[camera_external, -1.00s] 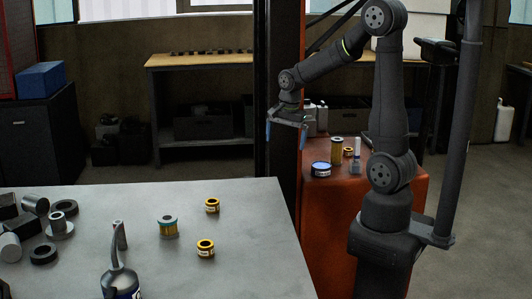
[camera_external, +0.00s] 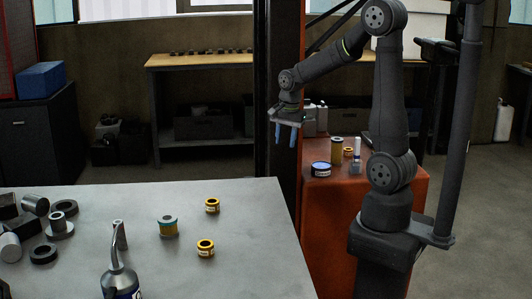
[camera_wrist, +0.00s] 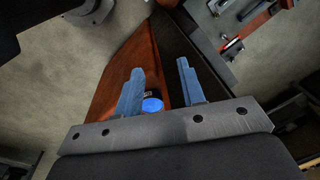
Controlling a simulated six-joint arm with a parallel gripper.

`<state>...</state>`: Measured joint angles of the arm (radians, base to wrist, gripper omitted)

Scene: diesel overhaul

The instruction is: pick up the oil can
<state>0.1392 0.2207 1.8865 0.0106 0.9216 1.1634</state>
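The oil can (camera_external: 121,285) stands on the grey table at the bottom of the external view. It has a dark blue body with a label and a tall, bent grey spout; its lower part is cut off by the frame edge. My gripper (camera_external: 286,134) hangs in the air beyond the table's right edge, far from the oil can, over or near the orange cabinet. In the wrist view my gripper (camera_wrist: 160,88) shows two blue fingers apart with nothing held between them. The oil can does not show in the wrist view.
The grey table (camera_external: 240,240) also holds a teal-topped filter (camera_external: 168,226), two yellow rings (camera_external: 212,205) and several metal parts at the left. A blue-lidded tin (camera_external: 320,169) and other small items stand on the orange cabinet (camera_external: 400,190). A dark post (camera_external: 275,90) rises behind my gripper.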

